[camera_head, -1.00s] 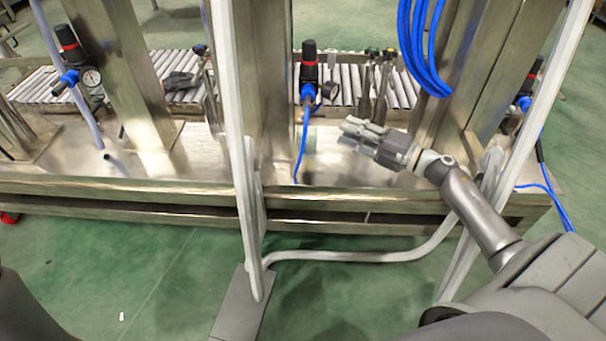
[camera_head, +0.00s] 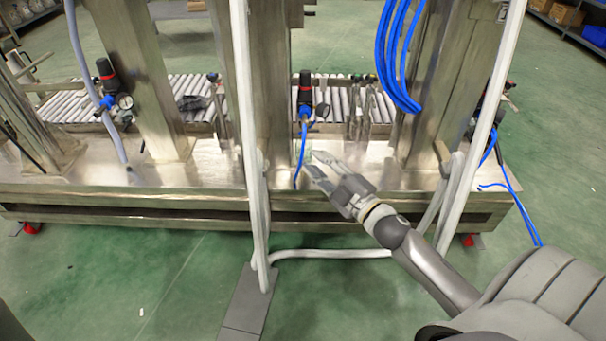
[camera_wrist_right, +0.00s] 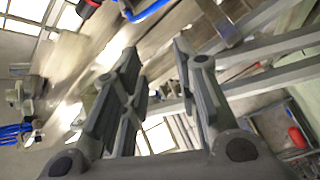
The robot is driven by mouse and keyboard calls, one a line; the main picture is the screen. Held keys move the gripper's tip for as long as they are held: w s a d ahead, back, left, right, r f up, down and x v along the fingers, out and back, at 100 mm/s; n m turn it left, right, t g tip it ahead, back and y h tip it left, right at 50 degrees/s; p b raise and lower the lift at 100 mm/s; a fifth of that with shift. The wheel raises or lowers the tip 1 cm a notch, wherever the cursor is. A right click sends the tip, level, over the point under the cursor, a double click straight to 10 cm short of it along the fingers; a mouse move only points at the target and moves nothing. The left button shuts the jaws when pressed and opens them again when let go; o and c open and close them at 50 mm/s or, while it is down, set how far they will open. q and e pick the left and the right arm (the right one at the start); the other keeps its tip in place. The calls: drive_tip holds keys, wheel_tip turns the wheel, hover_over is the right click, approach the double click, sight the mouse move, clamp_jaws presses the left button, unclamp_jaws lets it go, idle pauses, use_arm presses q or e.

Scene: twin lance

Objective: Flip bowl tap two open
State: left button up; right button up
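I cannot single out a tap lever at this size. The middle black regulator unit (camera_head: 305,88), with a red ring and a blue fitting below, stands upright beyond the metal bench ledge. A blue hose (camera_head: 301,150) hangs from it. A similar unit with a gauge (camera_head: 108,82) stands at the left. My right gripper (camera_head: 312,164) is open and empty, in front of and below the middle unit, close to its hose; whether it touches is unclear. In the right wrist view its fingers (camera_wrist_right: 155,72) are spread apart, with a blue part (camera_wrist_right: 86,9) beyond them at the top. My left gripper is out of view.
A pale upright frame (camera_head: 249,130) stands left of my right gripper, and another pale post (camera_head: 482,110) stands right of it. Thick metal columns (camera_head: 262,90) rise from the ledge. Blue hose coils (camera_head: 392,60) hang at upper right. A roller conveyor (camera_head: 185,90) runs behind.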

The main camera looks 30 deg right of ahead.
drive_tip(key=s+a+r+m+g+h+p, duration=0.2)
drive_tip(key=s+a+m+h+p, duration=0.1)
drive_tip(key=a+m+p, duration=0.2)
drive_tip(key=shift+s+a+r+m+g, duration=0.3)
drive_tip(key=shift+s+a+m, duration=0.1)
drive_tip(key=shift+a+m, duration=0.5)
drive_tip(key=shift+d, duration=0.1)
